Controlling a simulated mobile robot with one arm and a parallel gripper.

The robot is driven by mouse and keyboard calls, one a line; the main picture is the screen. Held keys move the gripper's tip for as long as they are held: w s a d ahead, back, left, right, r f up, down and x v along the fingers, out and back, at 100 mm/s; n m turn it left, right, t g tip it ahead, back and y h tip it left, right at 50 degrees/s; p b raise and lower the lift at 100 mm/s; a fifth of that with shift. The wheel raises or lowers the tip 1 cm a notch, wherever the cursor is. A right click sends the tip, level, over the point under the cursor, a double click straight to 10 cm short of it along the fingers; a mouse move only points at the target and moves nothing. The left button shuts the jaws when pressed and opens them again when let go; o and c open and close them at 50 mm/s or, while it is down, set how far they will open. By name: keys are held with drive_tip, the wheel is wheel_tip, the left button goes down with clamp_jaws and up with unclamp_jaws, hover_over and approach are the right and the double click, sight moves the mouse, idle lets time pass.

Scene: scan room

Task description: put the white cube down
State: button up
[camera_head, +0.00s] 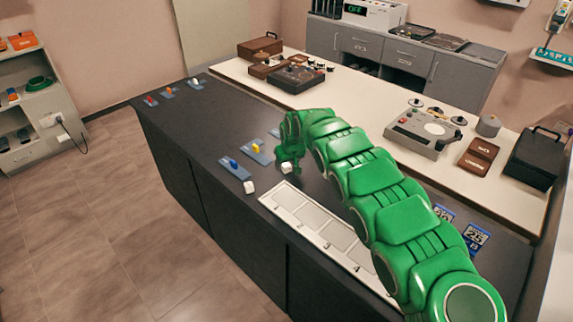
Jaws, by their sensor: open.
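The other white cube (249,187) stands to the left and nearer, by a blue plate, apart from my gripper. My green gripper points down at the counter and is open. The arm hides part of the fingers and of the counter behind them.
A white tray with several compartments (299,229) lies right of the cubes, partly under my arm. Blue plates bear a blue piece (233,163) and a yellow piece (256,147). The counter's left middle is clear.

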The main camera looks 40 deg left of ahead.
drive_tip(key=v, duration=1.1)
drive_tip(key=shift+d, duration=0.1)
idle(0.6)
